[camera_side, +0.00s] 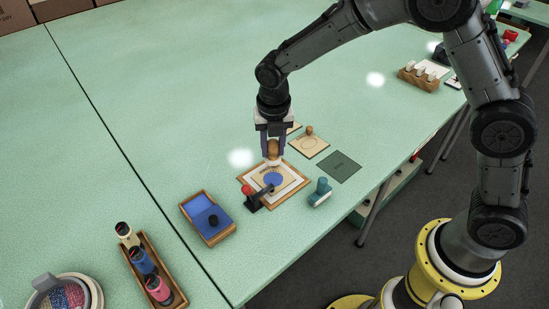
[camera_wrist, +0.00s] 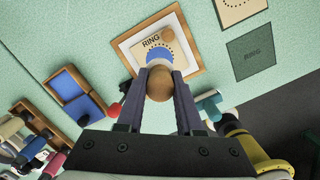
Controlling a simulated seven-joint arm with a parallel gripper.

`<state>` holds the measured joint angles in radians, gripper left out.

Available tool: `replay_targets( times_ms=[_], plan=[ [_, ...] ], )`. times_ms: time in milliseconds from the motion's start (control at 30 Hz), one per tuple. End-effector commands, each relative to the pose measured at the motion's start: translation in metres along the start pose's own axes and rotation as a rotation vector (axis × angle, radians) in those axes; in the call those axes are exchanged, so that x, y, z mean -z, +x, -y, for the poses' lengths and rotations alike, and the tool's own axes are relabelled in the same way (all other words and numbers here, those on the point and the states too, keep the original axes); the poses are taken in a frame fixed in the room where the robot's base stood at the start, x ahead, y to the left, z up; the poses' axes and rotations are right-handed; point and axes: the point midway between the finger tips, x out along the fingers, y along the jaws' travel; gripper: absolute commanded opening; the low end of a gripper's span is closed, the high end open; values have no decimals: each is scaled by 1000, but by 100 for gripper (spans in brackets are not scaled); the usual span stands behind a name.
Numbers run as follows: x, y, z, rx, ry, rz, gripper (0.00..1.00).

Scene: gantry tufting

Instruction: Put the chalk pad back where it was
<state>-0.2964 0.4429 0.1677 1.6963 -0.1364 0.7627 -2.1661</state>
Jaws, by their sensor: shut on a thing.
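My gripper (camera_side: 273,152) points down with its fingers shut on the round wooden knob of the chalk pad (camera_side: 273,161), which has a pale base. In the wrist view, the chalk pad's knob (camera_wrist: 160,84) sits between the fingertips. The pad is over the upper part of a wood-framed sheet (camera_side: 297,179) marked RING, with a blue disc (camera_side: 273,180). I cannot tell whether its base touches the sheet. A second wooden-knobbed piece (camera_side: 309,131) stands on a cream card (camera_side: 312,151) to the upper right. A small brown round thing (camera_wrist: 168,32) shows over the framed sheet; I cannot tell what it is.
A green RING plate (camera_side: 339,167) lies right of the framed sheet. A red-and-black tool (camera_side: 252,198) and a teal-and-white tool (camera_side: 320,192) are near its front edges.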

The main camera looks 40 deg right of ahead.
Motion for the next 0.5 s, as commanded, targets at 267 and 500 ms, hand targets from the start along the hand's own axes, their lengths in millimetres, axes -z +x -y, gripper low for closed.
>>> replay_targets(
  times_ms=[267, 500],
  plan=[
    [36, 1, 32, -5, -36, 1, 0],
    [111, -32, 78, -23, -156, 3, 0]
  ],
)
